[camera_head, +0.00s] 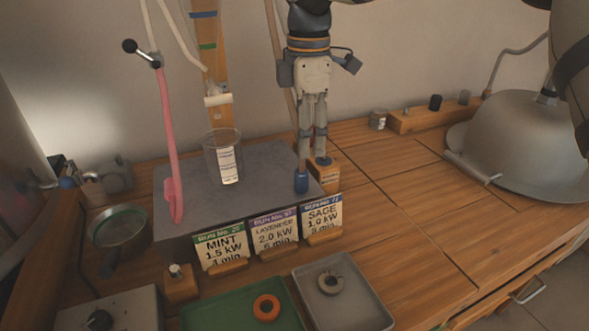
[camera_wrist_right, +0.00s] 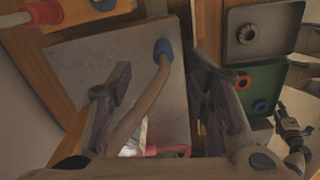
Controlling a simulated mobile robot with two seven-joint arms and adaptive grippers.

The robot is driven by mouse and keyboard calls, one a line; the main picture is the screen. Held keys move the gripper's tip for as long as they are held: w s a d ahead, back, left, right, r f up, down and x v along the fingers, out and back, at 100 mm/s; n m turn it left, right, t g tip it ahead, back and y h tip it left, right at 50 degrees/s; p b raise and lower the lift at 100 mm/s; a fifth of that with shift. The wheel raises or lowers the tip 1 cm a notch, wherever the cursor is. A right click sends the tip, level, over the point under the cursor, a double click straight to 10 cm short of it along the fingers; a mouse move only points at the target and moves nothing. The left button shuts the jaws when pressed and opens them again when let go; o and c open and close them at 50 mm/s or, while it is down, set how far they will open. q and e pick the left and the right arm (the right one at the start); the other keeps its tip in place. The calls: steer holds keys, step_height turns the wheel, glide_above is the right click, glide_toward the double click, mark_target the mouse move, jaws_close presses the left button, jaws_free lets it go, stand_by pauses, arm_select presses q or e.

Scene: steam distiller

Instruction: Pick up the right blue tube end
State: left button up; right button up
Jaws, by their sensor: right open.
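The blue tube end (camera_head: 301,181) stands at the right edge of the grey slab. In the right wrist view the blue tube end (camera_wrist_right: 163,48) sits on the slab past the fingertips, and its beige tube (camera_wrist_right: 137,108) runs back between the fingers. My right gripper (camera_head: 312,158) points down just above the blue end, overlapping the tube. In its wrist view the right gripper (camera_wrist_right: 160,82) has its fingers wide apart on either side of the tube, and no grip shows. The left gripper is not seen in the head view.
A glass beaker (camera_head: 224,158) and a pink tube (camera_head: 170,140) stand on the grey slab (camera_head: 262,178). Label cards line its front, including the SAGE card (camera_head: 323,216). A wooden block (camera_head: 328,178) is close on the right. Bare table lies farther right, before the metal dome (camera_head: 522,140).

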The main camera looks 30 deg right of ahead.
mark_target(301, 171)
steer(key=f, duration=0.5)
steer(key=a+f, duration=0.1)
steer(key=f, duration=0.2)
steer(key=shift+s+f, duration=0.15)
steer(key=shift+f, duration=0.2)
jaws_close()
